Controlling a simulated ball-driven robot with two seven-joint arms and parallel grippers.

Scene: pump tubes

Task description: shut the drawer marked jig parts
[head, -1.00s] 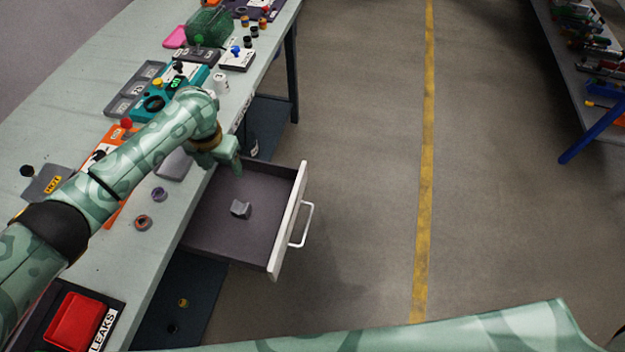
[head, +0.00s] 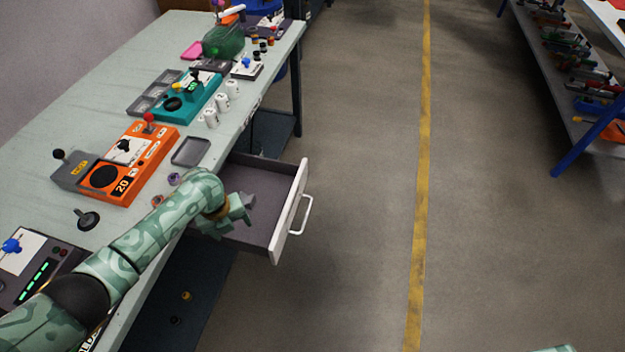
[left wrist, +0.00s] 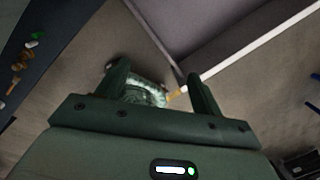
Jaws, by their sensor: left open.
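The drawer (head: 268,228) is pulled out from under the bench, with a white front panel (head: 290,212) and a white bar handle (head: 306,215). No "jig parts" label is readable. In the left wrist view, the open fingers (left wrist: 158,85) point toward the floor, with a corner of the drawer (left wrist: 225,50) near the right finger. My right gripper is not visible.
The bench top (head: 70,130) carries an orange device (head: 135,165), a teal device (head: 190,97), a grey tray (head: 190,152) and white cups. A dark shelf (head: 180,290) lies below the bench. The floor (head: 360,180) right of the drawer is clear.

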